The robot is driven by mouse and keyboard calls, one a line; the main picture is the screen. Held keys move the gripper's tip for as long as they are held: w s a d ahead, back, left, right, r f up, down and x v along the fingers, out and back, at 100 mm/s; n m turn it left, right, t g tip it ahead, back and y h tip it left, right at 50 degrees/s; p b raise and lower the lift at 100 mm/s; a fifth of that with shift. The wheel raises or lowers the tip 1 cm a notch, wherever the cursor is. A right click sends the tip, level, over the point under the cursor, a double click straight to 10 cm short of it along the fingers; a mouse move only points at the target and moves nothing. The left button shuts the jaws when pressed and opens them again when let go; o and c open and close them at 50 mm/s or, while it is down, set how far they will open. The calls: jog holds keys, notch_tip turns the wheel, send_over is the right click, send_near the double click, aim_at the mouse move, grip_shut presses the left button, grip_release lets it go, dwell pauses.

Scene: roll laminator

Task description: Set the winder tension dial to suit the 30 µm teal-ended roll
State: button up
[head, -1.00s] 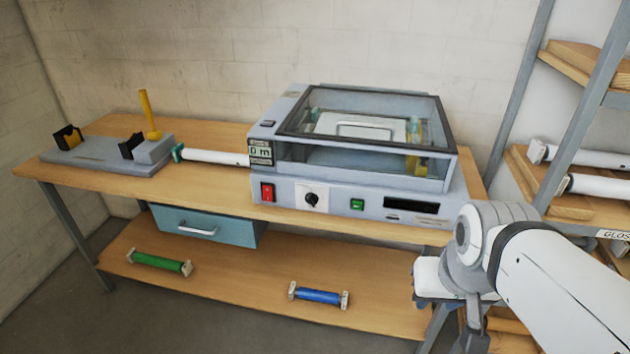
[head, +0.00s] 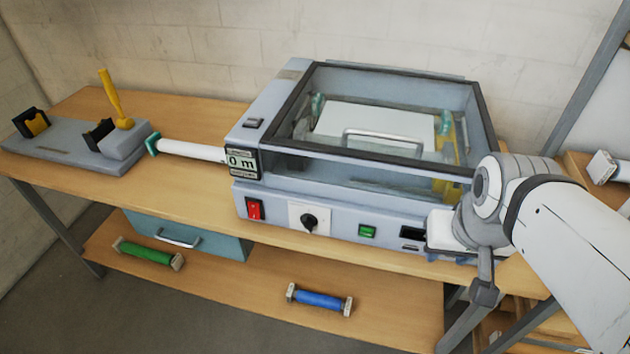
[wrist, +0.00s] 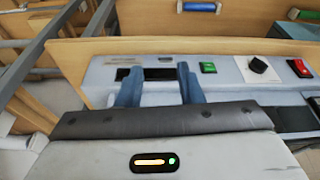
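The dial is a black knob (head: 310,220) on a white plate on the laminator's front, between the red switch and the green button. It also shows in the wrist view (wrist: 259,65), upper right; its pointer setting is too small to read. A white roll with a teal end (head: 190,150) lies left of the laminator, its right end hidden by the machine. More teal ends (head: 318,105) show beside white material under the clear lid. My gripper (wrist: 160,84) is open and empty, its blue fingers apart near the dark slot, away from the dial.
The laminator (head: 270,190) has a red switch (head: 255,209), a green button (head: 367,231) and a "0 m" display (head: 241,162). A grey stand (head: 60,152) with a yellow lever (head: 112,95) sits left. Green (head: 150,253) and blue (head: 320,298) rolls lie on the lower shelf.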

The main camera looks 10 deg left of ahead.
jog(key=shift+s+d, duration=0.1)
jog(key=n+t+h+b, duration=0.25)
jog(key=t+b, duration=1.25)
jog(key=b, duration=2.4)
send_near(306, 229)
jog(key=w, duration=0.2)
jog(key=shift+n+y, duration=0.25)
jog(key=shift+y, duration=0.2)
jog(key=shift+w+d+r, duration=0.1)
jog(key=shift+w+d, duration=0.15)
jog(key=shift+w, duration=0.8)
jog(key=shift+w+d+r, duration=0.1)
jog(key=shift+w+d, duration=0.1)
jog(key=shift+w, duration=0.85)
jog(key=shift+w+d+r, duration=0.1)
jog(key=shift+w+d, duration=0.15)
jog(key=shift+w, duration=0.8)
jog(key=shift+c, duration=0.4)
grip_shut()
